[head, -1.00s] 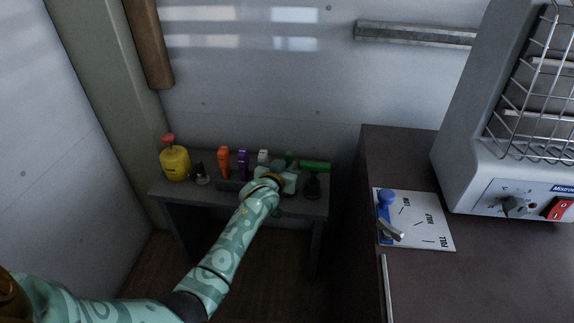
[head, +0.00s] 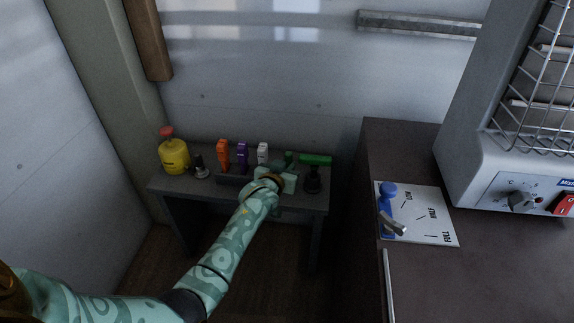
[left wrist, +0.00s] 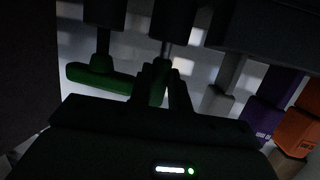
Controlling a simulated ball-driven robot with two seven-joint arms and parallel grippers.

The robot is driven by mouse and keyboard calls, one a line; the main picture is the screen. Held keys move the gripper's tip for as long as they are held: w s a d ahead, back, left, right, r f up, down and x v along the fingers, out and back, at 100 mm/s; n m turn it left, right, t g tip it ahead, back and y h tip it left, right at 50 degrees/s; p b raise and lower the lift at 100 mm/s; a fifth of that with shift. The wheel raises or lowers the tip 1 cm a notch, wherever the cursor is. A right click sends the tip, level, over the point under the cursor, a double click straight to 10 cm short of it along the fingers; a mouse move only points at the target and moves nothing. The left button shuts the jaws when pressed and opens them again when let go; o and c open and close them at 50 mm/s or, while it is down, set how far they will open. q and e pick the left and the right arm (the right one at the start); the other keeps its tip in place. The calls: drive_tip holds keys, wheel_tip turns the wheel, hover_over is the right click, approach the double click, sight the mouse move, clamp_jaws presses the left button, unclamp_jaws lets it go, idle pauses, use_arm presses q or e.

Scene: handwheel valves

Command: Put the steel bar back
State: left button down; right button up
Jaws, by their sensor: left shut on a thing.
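My left gripper (head: 287,170) is at the right half of the low grey bench (head: 190,186) in the corner. In the left wrist view its two fingers (left wrist: 162,82) are shut on a small green grip with a thin steel shaft (left wrist: 166,48). I take this to be the steel bar; the dark gripper hides part of it. The green top (head: 289,156) shows just behind the hand in the head view. Beside it is a green crossbar handle (head: 315,160) on a dark stand, which also shows in the left wrist view (left wrist: 98,78).
Orange (head: 223,154), purple (head: 242,156) and white (head: 262,153) handles stand in a dark rack left of the hand. A yellow bottle (head: 173,156) and a small dark knobbed piece (head: 200,168) are further left.

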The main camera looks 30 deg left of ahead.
use_arm(q)
drive_tip(key=shift+f, duration=0.35)
use_arm(e)
drive_tip(key=shift+f, duration=0.2)
use_arm(q)
drive_tip(key=c, duration=1.2)
unclamp_jaws()
drive_tip(key=shift+c, duration=0.2)
drive_tip(key=p+v, duration=1)
drive_tip(key=v, duration=0.6)
drive_tip(key=shift+s, duration=0.15)
use_arm(e)
drive_tip(key=s+f+m+g+y, duration=0.1)
drive_tip(key=s+f, duration=0.4)
drive_tip(key=s, duration=0.7)
drive_tip(key=s+f+m+g+y, duration=0.1)
drive_tip(key=s+f, duration=0.3)
drive_tip(key=s, duration=0.8)
drive_tip(key=shift+s+d+f+m+g, duration=0.25)
drive_tip(key=shift+d+f+m+g, duration=0.15)
drive_tip(key=shift+g, duration=0.1)
